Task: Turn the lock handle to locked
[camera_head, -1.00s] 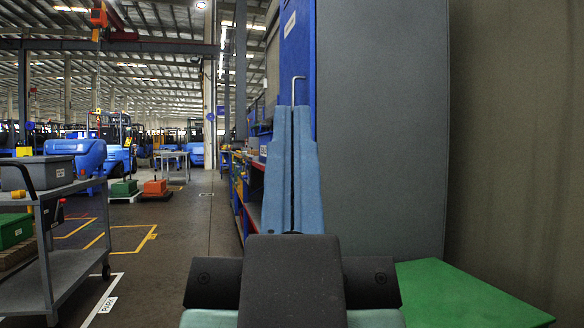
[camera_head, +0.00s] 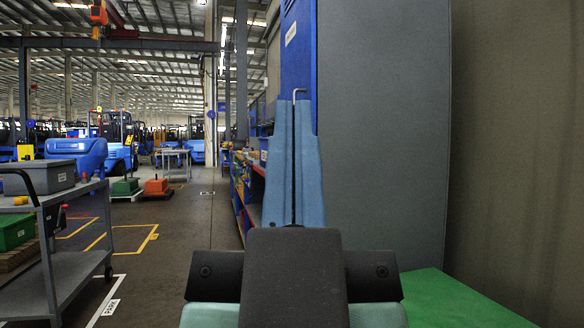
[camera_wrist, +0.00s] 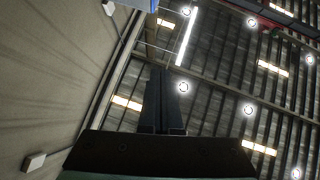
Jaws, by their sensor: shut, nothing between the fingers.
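A thin grey bent metal rod (camera_head: 299,90), which looks like the lock handle, shows beside the blue face (camera_head: 297,50) of a tall grey cabinet (camera_head: 382,130). Only its bent top shows; its lower part is hidden behind my fingers. My gripper (camera_head: 294,106) is shut and empty, with its two blue fingers side by side, pointing ahead. The fingertips overlap the rod in the picture; I cannot tell whether they touch it. In the wrist view my gripper (camera_wrist: 161,72) appears as dark fingers against the ceiling. No locked or unlocked mark is readable.
A green surface (camera_head: 465,300) lies low at the right, by a plain wall (camera_head: 520,150). Shelves (camera_head: 250,190) stand left of my gripper. A grey cart (camera_head: 75,265) with bins is at the far left. The aisle floor (camera_head: 190,240) between is clear.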

